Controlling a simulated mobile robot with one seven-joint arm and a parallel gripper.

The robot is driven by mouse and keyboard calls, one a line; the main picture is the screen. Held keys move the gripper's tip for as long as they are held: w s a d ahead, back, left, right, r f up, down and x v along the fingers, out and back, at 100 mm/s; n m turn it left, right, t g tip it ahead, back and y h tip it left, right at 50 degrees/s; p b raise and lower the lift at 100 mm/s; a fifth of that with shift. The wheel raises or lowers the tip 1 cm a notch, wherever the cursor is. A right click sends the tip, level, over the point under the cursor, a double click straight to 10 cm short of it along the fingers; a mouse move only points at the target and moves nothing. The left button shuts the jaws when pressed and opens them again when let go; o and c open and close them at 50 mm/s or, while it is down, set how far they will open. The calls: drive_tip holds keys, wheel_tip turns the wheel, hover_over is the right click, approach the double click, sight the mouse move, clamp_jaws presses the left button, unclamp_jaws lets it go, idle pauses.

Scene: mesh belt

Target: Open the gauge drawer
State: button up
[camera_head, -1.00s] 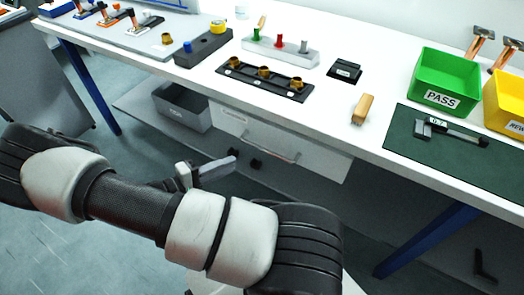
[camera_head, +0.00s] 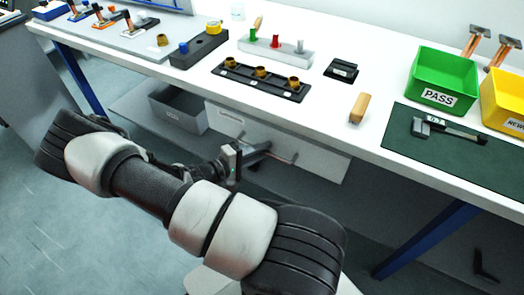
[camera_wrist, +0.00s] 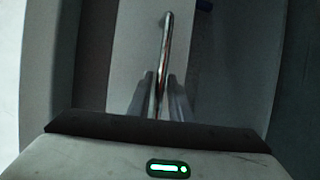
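The gauge drawer (camera_head: 316,157) is a pale front under the white bench, with a thin metal bar handle (camera_head: 284,160). It looks closed or nearly so. My gripper (camera_head: 266,150) is at the left part of the handle. In the wrist view the handle bar (camera_wrist: 166,45) runs between the two fingers of my gripper (camera_wrist: 161,88). The fingers lie close along both sides of the bar and look shut on it. In the head view the fingertips are partly hidden by my own wrist.
A grey open bin (camera_head: 181,112) stands left of the drawer on a low shelf. The bench top (camera_head: 318,103) overhangs the drawer and holds a black tray of brass parts (camera_head: 262,82), a wooden block (camera_head: 359,108) and a green PASS bin (camera_head: 444,80). A blue leg (camera_head: 425,240) stands right.

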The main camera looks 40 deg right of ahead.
clamp_jaws()
